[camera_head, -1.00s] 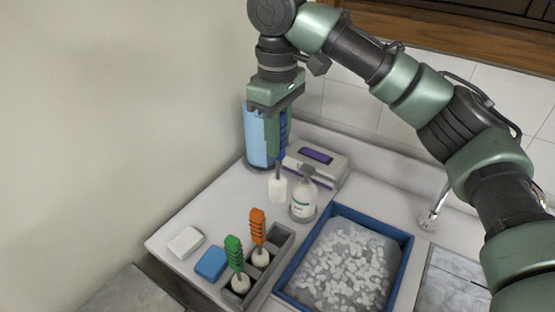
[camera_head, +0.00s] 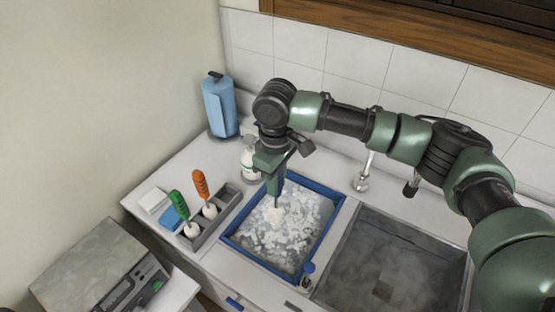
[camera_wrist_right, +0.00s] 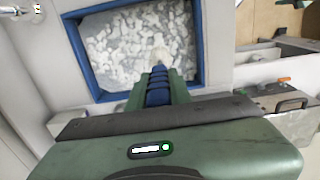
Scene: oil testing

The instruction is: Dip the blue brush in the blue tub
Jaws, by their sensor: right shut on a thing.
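The blue tub (camera_head: 328,229) sits on the counter, filled with grey water and white foam; its blue rim (camera_wrist_right: 80,50) shows in the right wrist view. My right gripper (camera_head: 275,183) is above the tub, shut on the blue brush (camera_wrist_right: 157,84), which points down. The brush's white head (camera_head: 274,217) is at the foam inside the tub; I cannot tell how deep it is. Most of the handle is hidden by the gripper in the head view. My left gripper is not in view.
A white bottle (camera_head: 248,160) and a blue paper roll (camera_head: 220,108) are behind. The sink (camera_head: 395,255) and tap (camera_head: 363,178) are right.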

